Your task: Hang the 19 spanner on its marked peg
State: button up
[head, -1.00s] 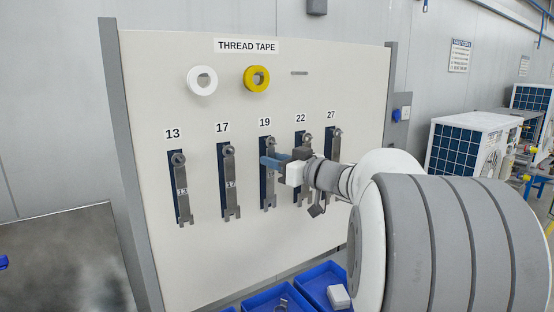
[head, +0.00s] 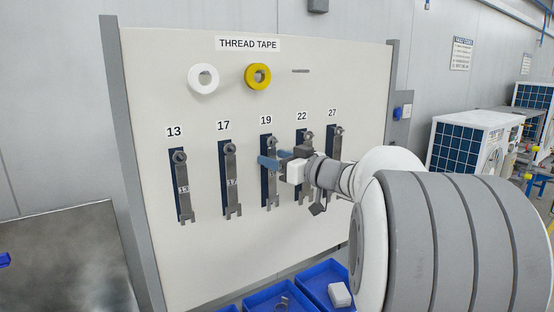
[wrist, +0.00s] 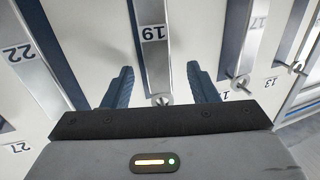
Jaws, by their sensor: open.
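The 19 spanner (head: 270,190) hangs upright on the panel below the label 19 (head: 266,120), over a dark blue marked strip. In the wrist view the spanner (wrist: 154,50) appears upside down with its 19 tag, and its ring end is around a peg (wrist: 160,99). My gripper (head: 268,162) is at the upper part of this spanner. In the wrist view its two blue fingers (wrist: 160,70) are open, one on each side of the spanner, with visible gaps.
Spanners 13 (head: 183,188), 17 (head: 231,185), 22 (head: 302,185) and 27 (head: 335,148) hang on neighbouring pegs, with 22 and 27 close to my gripper. White tape (head: 203,78) and yellow tape (head: 257,77) hang above. Blue bins (head: 262,299) stand below the panel.

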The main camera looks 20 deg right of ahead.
jog(key=b+v, duration=0.1)
jog(key=v, duration=0.7)
jog(key=s+a+f+m+g+h, duration=0.2)
jog(key=s+f+m+g+h, duration=0.15)
jog(key=f+h, duration=0.3)
jog(key=s+a+f+m+g+h, duration=0.25)
jog(key=f+m+h, duration=0.2)
jog(key=f, duration=0.35)
jog(key=s+a+f+n+g+y, duration=0.1)
jog(key=s+a+f+g, duration=0.2)
jog(key=s+a+f, duration=0.2)
jog(key=s+a+f+n+g+y, duration=0.2)
jog(key=s+a+f+g, duration=0.2)
jog(key=s, duration=0.6)
jog(key=shift+s+a+f, duration=0.4)
jog(key=shift+a+f, duration=0.25)
jog(key=shift+a, duration=0.1)
